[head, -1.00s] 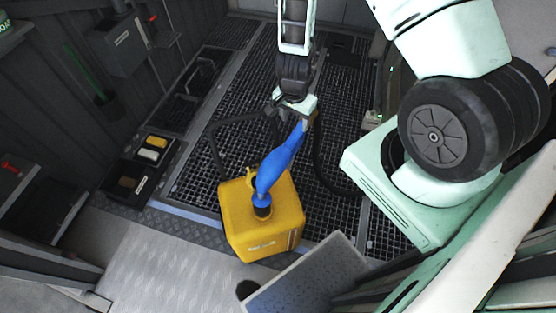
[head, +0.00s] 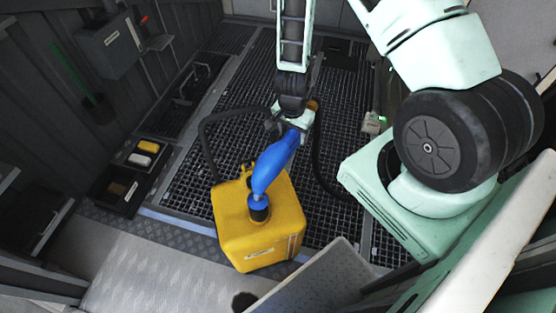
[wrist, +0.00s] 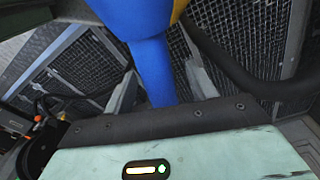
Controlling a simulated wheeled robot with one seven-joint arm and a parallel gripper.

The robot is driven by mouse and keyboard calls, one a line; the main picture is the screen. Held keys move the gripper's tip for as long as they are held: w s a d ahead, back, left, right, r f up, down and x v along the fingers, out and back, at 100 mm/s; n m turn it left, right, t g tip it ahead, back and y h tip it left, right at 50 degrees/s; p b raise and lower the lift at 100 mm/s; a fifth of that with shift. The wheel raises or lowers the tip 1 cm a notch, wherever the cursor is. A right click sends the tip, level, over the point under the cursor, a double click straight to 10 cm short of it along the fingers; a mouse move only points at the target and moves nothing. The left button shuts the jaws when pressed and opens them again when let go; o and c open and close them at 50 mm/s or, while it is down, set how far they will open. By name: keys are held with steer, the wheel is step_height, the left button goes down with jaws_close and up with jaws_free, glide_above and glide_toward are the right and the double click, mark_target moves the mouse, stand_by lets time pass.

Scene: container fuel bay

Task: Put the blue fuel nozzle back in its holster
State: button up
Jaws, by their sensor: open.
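The blue fuel nozzle (head: 274,167) stands tilted in the top of a yellow fuel can (head: 262,238), its lower end at the dark opening. My gripper (head: 291,130) is at the nozzle's upper end in the head view. In the wrist view the blue nozzle (wrist: 152,62) runs between my two grey fingers (wrist: 165,96), which are open around it, with gaps visible. A black hose (head: 206,140) loops left of the nozzle. I cannot pick out the holster for certain.
A black tray (head: 112,199) with yellow, white and brown items lies at left. A grey box (head: 107,46) hangs on the left wall. A tilted grey panel (head: 318,283) stands at the front right. Dark grating (head: 240,90) covers the floor behind the can.

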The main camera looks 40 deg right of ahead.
jaws_close()
step_height(320, 180, up, 12)
steer(key=p, duration=1)
steer(key=shift+f, duration=0.2)
